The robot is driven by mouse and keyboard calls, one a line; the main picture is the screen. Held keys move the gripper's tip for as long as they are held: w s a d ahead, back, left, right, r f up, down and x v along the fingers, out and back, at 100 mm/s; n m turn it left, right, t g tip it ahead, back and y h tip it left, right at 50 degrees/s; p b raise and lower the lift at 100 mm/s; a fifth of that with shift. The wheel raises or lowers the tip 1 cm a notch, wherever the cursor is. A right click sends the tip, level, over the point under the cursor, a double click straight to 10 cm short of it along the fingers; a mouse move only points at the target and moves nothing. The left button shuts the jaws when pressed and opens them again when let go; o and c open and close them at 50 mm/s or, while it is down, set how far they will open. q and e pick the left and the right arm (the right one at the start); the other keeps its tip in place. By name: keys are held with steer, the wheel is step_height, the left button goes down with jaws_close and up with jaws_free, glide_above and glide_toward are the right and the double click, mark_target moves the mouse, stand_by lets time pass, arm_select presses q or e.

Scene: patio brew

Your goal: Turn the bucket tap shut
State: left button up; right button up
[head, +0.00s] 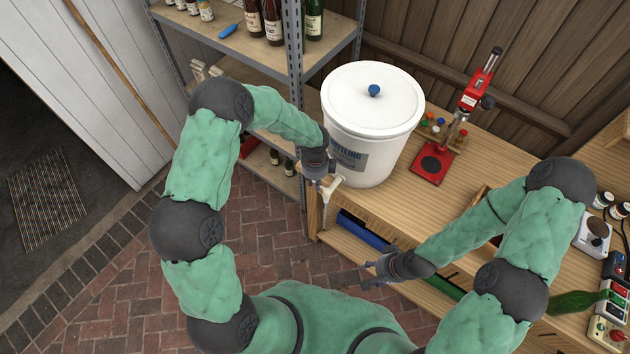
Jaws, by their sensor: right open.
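The white bottling bucket (372,110) stands on the wooden bench with its lid on and a blue knob on top. Its cream-coloured tap (331,193) sticks out low on the front left side, over the bench edge. My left gripper (321,181) is right at the tap, in front of the bucket's lower left side. Its fingers are small and partly hidden, so I cannot tell whether they touch the tap handle. My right gripper (369,275) is open and empty, in front of the bench, below and to the right of the tap.
A red bottle capper (437,158) stands right of the bucket, with small coloured caps behind it. A metal-post shelf (292,60) with bottles rises at the left. A green bottle (578,301), a scale and jars lie at the right. The brick floor is clear.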

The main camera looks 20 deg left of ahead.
arm_select(q)
steer(key=o, duration=0.3)
steer(key=shift+r, duration=0.1)
step_height(320, 180, up, 12)
steer(key=shift+f, duration=0.1)
stand_by(0.4)
stand_by(0.4)
